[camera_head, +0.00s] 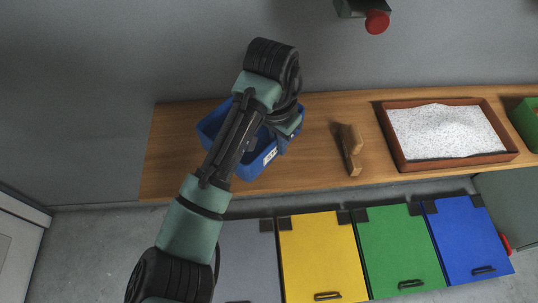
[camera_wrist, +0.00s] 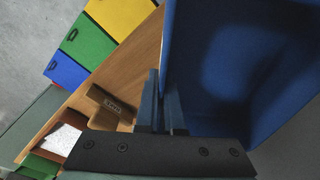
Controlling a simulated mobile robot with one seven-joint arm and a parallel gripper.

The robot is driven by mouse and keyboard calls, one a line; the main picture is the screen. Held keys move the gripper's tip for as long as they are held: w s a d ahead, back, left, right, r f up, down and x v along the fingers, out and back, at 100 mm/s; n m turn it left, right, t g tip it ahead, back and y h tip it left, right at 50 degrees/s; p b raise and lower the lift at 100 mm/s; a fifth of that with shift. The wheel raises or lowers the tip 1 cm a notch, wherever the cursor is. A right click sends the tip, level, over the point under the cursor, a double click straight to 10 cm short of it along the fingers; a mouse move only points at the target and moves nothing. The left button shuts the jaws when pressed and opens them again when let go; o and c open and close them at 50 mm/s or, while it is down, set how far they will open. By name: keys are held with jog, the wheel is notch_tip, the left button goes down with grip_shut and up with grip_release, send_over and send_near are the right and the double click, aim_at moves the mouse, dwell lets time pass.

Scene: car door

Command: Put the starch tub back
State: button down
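A blue open tub (camera_head: 212,124) with a small white label on its front sits on the wooden bench, partly hidden by my arm. I cannot read the label, so I cannot confirm that it is the starch tub. My gripper (camera_head: 283,143) is at the tub's right side. In the wrist view, the tub (camera_wrist: 240,60) fills the right half, and the two fingers of my gripper (camera_wrist: 161,88) stand close together on either side of its wall edge. They appear closed on that wall. The tub seems to rest on the bench.
On the bench (camera_head: 165,165), a brown wooden piece (camera_head: 350,150) stands right of the tub. A brown-rimmed tray (camera_head: 395,160) of white granules and a green bin (camera_head: 529,122) are farther right. Yellow (camera_head: 320,255), green (camera_head: 398,250) and blue (camera_head: 466,238) panels lie in front. A red button (camera_head: 377,22) is above.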

aim_at(275, 140)
jog(key=shift+f, duration=3.35)
jog(key=c, duration=1)
grip_release()
jog(key=shift+f, duration=0.1)
jog(key=shift+c, duration=0.2)
jog(key=r, duration=0.8)
jog(key=s+a+r, duration=0.1)
jog(key=r, duration=0.3)
jog(key=shift+r+p, duration=0.1)
jog(key=shift+p, duration=0.3)
